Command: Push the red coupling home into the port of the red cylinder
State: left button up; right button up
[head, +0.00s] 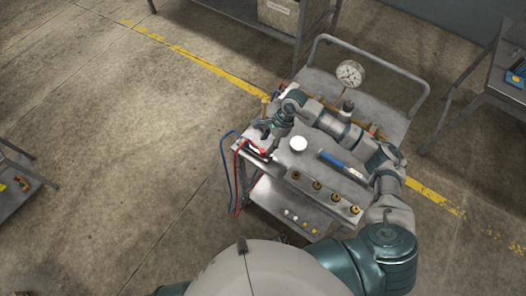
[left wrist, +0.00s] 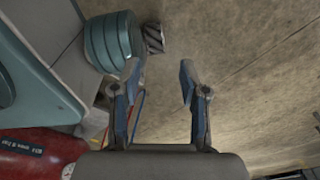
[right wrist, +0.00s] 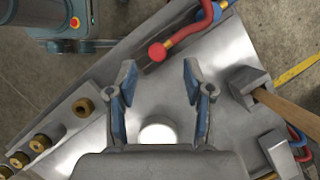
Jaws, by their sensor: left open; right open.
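The red coupling (right wrist: 158,52) is a round red end on a red hose at the cart's edge, seen in the right wrist view; in the head view it is small beside the gripper. My right gripper (right wrist: 159,70) is open and empty, with the coupling just beyond its fingertips. It also shows in the head view (head: 265,131) over the cart's left corner. A red cylinder (left wrist: 40,145) with a dark label lies at the lower left of the left wrist view; its port cannot be made out. My left gripper (left wrist: 159,72) is open and empty, and out of the head view.
The metal cart (head: 320,205) carries several brass fittings (right wrist: 82,107), a white disc (right wrist: 158,133), a blue-handled tool (head: 332,158) and a pressure gauge (head: 350,73). A wooden-handled tool (right wrist: 285,110) lies at right. A blue hose (head: 224,165) hangs off the left side.

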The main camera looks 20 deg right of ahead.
aim_at(263, 150)
pick_arm(q)
jog(key=shift+a, duration=0.1)
pick_arm(e)
jog(key=shift+a+f, duration=0.35)
jog(key=x, duration=0.4)
jog(key=shift+s+f+p, duration=0.15)
jog(key=shift+p, duration=0.2)
pick_arm(q)
jog(key=shift+s+a+f, duration=0.1)
jog(key=shift+s+f, duration=0.1)
jog(key=shift+s, duration=0.35)
pick_arm(e)
grip_shut()
